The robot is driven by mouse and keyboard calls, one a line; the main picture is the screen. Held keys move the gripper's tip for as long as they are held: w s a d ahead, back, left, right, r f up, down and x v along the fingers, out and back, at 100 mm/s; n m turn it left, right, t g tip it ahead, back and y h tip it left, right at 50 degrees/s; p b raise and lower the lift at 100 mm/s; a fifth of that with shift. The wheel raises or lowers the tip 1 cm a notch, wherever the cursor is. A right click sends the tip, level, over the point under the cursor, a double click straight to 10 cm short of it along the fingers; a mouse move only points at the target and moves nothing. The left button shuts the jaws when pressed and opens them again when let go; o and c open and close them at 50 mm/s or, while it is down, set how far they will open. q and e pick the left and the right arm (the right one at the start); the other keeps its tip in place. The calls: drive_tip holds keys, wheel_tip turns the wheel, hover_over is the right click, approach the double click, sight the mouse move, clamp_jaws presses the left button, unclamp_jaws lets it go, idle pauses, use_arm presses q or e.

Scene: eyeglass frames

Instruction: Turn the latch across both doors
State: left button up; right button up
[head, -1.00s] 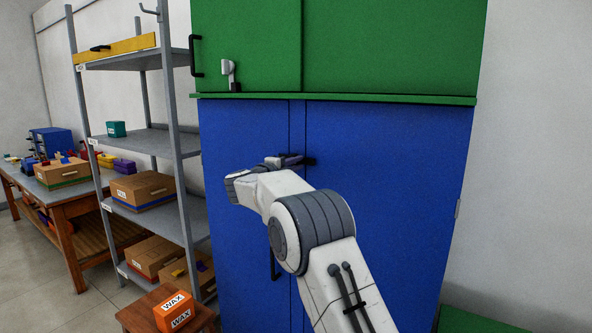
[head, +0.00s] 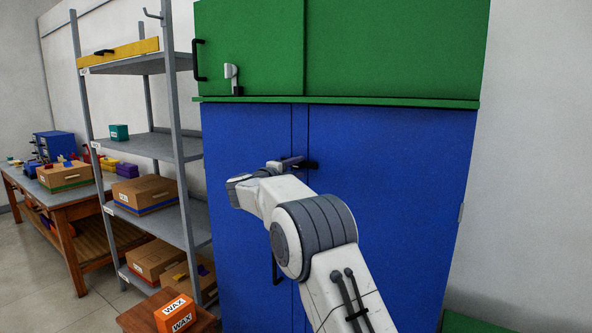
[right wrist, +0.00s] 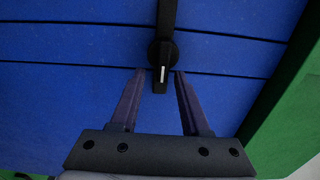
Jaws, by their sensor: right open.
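Two blue doors (head: 385,215) meet at a narrow centre strip between two dark seams. The black latch shows only in part in the head view (head: 312,165), behind my right gripper (head: 298,162). In the right wrist view, the latch (right wrist: 168,18) is a dark bar on a round pivot, lying across both seams. Its short end bears a white mark. My right gripper (right wrist: 160,73) is open, with its fingertips on either side of that short end and visible gaps between. I cannot tell whether the tips touch the door. My left gripper is not in view.
A green upper cabinet (head: 395,50) with a projecting ledge sits above the doors. A black door handle (head: 275,268) is partly hidden by my arm. A grey shelf rack (head: 160,146) with boxes stands left; an orange WAX box (head: 175,314) sits on a stool.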

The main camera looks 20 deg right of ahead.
drive_tip(key=b+v, duration=0.2)
drive_tip(key=v, duration=0.8)
drive_tip(key=shift+a, duration=0.2)
drive_tip(key=shift+s, duration=0.1)
